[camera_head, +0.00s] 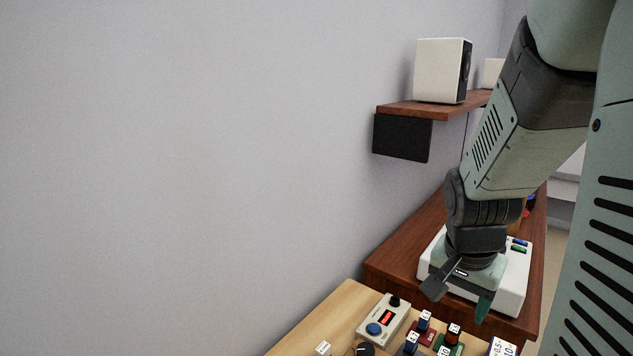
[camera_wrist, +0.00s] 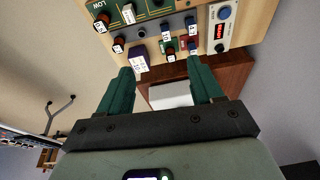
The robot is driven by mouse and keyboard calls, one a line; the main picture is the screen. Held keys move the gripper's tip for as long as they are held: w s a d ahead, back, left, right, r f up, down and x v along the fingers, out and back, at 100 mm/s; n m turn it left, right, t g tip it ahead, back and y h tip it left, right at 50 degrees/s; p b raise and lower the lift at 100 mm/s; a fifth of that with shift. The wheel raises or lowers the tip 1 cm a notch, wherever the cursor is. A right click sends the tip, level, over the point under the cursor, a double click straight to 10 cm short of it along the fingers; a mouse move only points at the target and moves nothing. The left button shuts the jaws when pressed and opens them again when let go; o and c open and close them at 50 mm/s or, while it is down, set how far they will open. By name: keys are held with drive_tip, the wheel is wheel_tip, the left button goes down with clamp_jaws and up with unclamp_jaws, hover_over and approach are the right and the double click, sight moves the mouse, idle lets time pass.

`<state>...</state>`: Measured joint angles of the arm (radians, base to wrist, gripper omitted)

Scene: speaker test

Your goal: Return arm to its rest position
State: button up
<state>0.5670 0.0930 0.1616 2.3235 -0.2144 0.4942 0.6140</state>
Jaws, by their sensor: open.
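My gripper (camera_head: 458,295) hangs from my arm at the right of the head view, over the front edge of the dark wooden cabinet and the white device on it. In the wrist view, the two green fingers of my gripper (camera_wrist: 163,90) stand wide apart with nothing held between them. A white box-like device (camera_head: 515,285) sits on the cabinet behind and partly hidden by my gripper. Part of a white surface also shows between the fingers in the wrist view (camera_wrist: 170,95).
A light wooden table (camera_head: 310,335) carries a meter with a red display (camera_head: 384,320) and several small labelled parts below my gripper. A dark cabinet (camera_head: 400,250) stands behind it. A wall shelf (camera_head: 430,110) bears a white speaker (camera_head: 438,70). Open wall lies to the left.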

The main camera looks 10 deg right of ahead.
drive_tip(key=s+a+r+n+t+y, duration=0.15)
drive_tip(key=a+r+n, duration=0.25)
drive_tip(key=a+r, duration=0.4)
drive_tip(key=s+a+r+n+t+y, duration=0.1)
drive_tip(key=s+a+r+n+t, duration=0.25)
drive_tip(key=a+r, duration=0.45)
drive_tip(key=s+f+n+g, duration=0.1)
drive_tip(key=s+n, duration=0.1)
drive_tip(key=s, duration=0.5)
drive_tip(key=shift+s+a+f+g, duration=0.15)
drive_tip(key=shift+s+a+g, duration=0.05)
drive_tip(key=shift+a+g, duration=0.1)
drive_tip(key=shift+n+h, duration=0.25)
